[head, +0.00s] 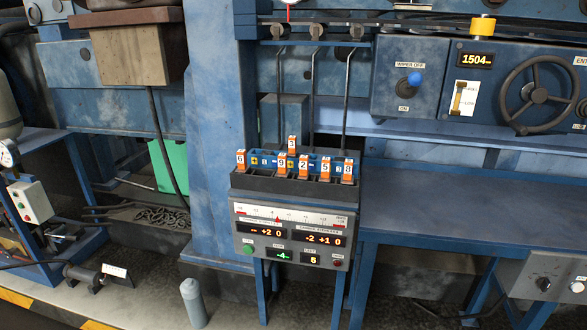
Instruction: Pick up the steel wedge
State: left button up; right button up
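I cannot make out a steel wedge for certain in the head view. The numbered orange-and-white pieces (303,167) stand in a row in a dark rack (285,187) on top of a console in the middle. One piece, marked 3, stands higher and further back than the others. Whether any of them is a wedge cannot be told. Neither of my grippers shows in the head view.
The console (290,237) has lit displays and a scale. A blue bench (460,205) with a mostly bare top runs to the right, below a handwheel (537,95). A grey cylinder (193,303) stands on the floor. A green panel (168,167) is at left.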

aim_at(243, 168)
jog(key=i+j+z, duration=0.15)
jog(key=j+z, duration=0.55)
jog(key=i+j+z, duration=0.1)
jog(key=j+z, duration=0.25)
